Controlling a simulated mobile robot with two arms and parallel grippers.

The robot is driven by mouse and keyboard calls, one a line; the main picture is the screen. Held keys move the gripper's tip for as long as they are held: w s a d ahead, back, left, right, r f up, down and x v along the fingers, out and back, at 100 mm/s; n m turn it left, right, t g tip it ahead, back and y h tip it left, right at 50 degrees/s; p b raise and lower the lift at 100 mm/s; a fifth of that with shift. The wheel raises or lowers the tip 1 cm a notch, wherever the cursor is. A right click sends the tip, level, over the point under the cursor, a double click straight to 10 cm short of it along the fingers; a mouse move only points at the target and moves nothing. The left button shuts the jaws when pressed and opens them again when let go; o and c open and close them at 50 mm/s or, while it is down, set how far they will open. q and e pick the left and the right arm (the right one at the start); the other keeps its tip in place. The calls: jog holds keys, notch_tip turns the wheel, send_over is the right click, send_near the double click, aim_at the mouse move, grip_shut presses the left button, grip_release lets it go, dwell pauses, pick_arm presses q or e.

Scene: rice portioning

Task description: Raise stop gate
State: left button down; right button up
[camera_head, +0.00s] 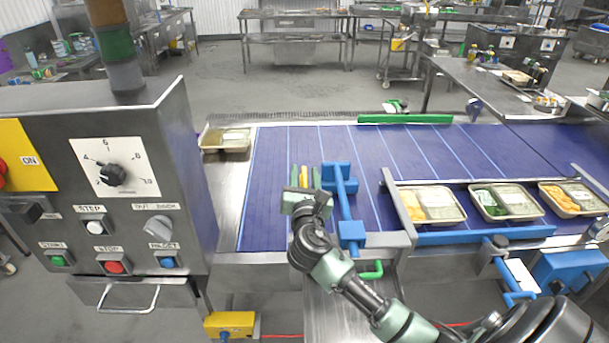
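The blue stop gate (343,206) stands at the near side of the blue conveyor belt (275,215), with a block at its far end and one at its near end. I cannot tell from this view how high it sits above the belt. My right gripper (304,177) is just left of the gate, over the belt, with its fingers pointing away from me. Its two greenish fingers are apart, with a narrow yellow strip visible between them. It appears apart from the gate. My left gripper is out of view.
A control panel (120,200) with a dial and buttons stands at the left. A filled tray (225,140) sits at the belt's left end. Several filled trays (432,204) line the right, behind a blue rail (470,236). A green handle (371,270) is below the gate.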

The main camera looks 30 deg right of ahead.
jog(key=shift+f, duration=0.1)
jog(key=shift+s+a+f, duration=0.1)
jog(key=shift+s+a, duration=0.1)
jog(key=shift+s, duration=0.1)
jog(key=b+v, duration=0.2)
jog(key=v, duration=0.5)
jog(key=shift+s, duration=0.1)
